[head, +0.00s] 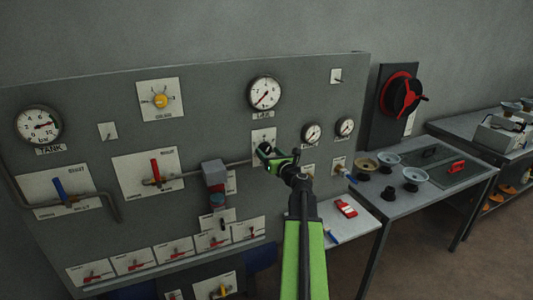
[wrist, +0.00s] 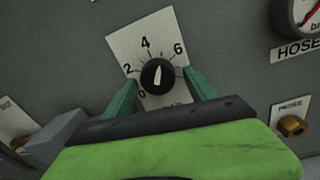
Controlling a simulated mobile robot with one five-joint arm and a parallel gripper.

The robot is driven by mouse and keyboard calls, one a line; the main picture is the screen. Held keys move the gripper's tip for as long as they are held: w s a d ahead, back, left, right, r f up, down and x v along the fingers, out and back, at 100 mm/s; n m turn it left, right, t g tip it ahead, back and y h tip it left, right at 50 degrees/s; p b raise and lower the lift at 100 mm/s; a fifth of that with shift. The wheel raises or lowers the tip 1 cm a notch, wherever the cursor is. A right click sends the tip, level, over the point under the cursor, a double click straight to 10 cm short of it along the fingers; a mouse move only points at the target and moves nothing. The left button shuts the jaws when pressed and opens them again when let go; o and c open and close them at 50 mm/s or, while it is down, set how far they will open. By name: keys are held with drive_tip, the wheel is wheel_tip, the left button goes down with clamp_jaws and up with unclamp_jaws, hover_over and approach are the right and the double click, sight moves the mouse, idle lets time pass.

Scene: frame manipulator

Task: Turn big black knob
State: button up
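The big black knob (wrist: 157,77) shows in the wrist view on a white plate (wrist: 128,42) marked 0, 2, 4, 6. Its white pointer line stands nearly upright, close to the 4. My gripper (wrist: 161,86) is open, with one green finger on each side of the knob's lower part. I cannot tell whether the fingers touch the knob. In the head view, my gripper (head: 277,156) is at the panel, below the LEAK gauge. It covers the knob there, and only the top of its white plate (head: 264,134) shows.
The grey panel (head: 215,110) carries gauges, a yellow knob (head: 161,100), a blue lever (head: 59,189) and a red lever (head: 155,171). A grey block (head: 214,173) sticks out left of my gripper. A table (head: 385,215) with bowls stands right.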

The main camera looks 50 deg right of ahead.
drive_tip(key=shift+w+a, duration=0.1)
drive_tip(key=c, duration=1.2)
